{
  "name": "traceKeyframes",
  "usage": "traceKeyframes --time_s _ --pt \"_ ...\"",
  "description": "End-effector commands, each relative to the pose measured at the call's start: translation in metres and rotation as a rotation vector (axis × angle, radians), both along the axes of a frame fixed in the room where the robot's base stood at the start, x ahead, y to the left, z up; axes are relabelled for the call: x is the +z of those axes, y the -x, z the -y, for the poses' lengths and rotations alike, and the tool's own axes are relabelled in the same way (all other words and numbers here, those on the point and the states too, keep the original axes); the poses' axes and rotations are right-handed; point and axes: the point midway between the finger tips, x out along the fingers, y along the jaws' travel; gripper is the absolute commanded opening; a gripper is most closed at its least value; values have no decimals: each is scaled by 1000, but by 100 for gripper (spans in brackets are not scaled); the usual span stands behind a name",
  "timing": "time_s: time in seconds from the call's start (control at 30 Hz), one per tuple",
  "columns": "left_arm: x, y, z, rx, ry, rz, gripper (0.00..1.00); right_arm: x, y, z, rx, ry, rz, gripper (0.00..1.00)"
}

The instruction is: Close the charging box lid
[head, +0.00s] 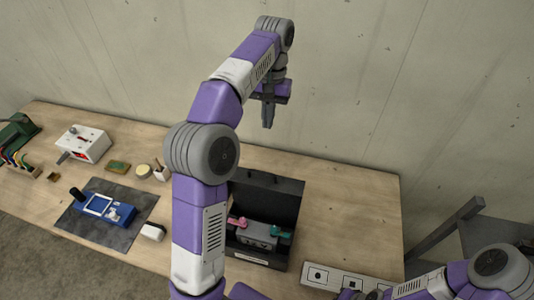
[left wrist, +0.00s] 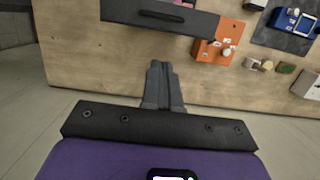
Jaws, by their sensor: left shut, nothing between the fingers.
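The charging box (head: 292,225) is a black box on the wooden table, right of my left arm in the head view. Its lid (head: 270,188) stands open at the back, toward the wall. Inside sits a grey device (head: 259,236) with a pink part and a teal part. My left gripper (head: 268,126) is shut and empty, pointing down above and behind the raised lid, apart from it. In the left wrist view the shut fingers (left wrist: 163,65) point toward the black box's dark edge (left wrist: 160,14), with bare table between. My right gripper's fingers do not show.
A power strip (head: 345,281) lies right of the box. An orange item (left wrist: 215,52) stands close beside it. A blue device (head: 103,208) on a dark mat (head: 90,227) and a white box (head: 83,143) are at left. A wall rises behind the table.

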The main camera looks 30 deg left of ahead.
Motion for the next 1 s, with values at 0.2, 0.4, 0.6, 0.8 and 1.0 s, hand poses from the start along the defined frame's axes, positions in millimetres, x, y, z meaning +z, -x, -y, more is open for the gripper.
traceKeyframes --time_s 0.2,0.4,0.6,0.8,1.0 --pt "-27 6 1 -2 1 -7 0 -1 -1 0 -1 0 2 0" --pt "-57 12 3 -2 2 -7 0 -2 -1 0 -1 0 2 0" --pt "-92 20 4 -2 2 -8 0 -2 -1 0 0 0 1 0" --pt "-103 37 9 -2 2 -3 0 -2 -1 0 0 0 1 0" --pt "-111 48 12 -2 2 -4 0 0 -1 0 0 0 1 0"
